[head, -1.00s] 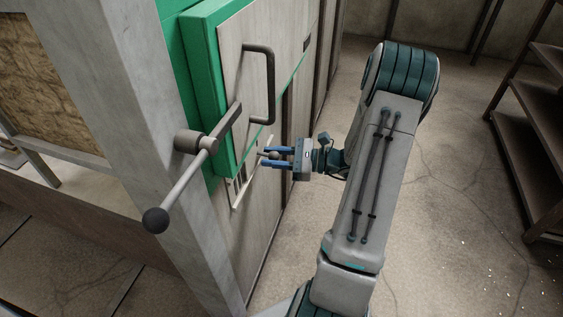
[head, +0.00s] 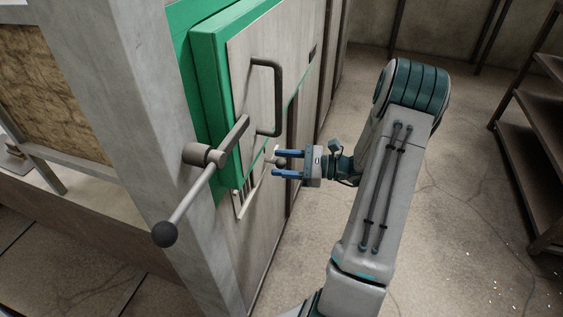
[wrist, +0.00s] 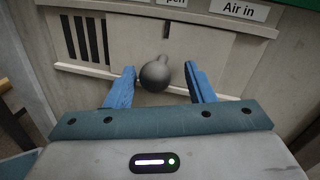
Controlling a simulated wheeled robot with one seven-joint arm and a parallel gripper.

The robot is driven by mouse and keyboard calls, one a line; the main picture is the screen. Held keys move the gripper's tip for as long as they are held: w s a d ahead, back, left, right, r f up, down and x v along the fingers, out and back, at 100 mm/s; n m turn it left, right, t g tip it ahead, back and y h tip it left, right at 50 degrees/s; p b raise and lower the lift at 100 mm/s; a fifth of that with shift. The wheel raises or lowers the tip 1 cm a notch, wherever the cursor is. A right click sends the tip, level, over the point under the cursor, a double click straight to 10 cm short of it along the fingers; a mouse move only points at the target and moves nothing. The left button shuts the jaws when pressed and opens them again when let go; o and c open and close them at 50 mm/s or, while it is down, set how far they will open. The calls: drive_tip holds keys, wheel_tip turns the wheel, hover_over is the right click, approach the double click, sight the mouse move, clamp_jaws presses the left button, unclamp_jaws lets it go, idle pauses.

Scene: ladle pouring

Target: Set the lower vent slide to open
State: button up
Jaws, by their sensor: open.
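In the wrist view the knob stands between my blue fingertips, with a gap on each side. My gripper (wrist: 162,86) is open and around the knob, not clamped on it. Dark vent slots (wrist: 82,38) show to the left of the plate. In the head view my gripper (head: 276,163) reaches in from the right, and the slide's slots (head: 241,200) are partly visible.
An "Air in" label (wrist: 238,10) sits above the slide; another label is cut off at the top. The green-edged door (head: 212,85) has a bar handle (head: 278,98). A lever with a ball end (head: 164,234) juts out to the left. A shelf rack (head: 540,130) stands at right.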

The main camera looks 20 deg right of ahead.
drive_tip(key=p+v, duration=0.2)
drive_tip(key=v, duration=1.1)
drive_tip(key=shift+s, duration=0.1)
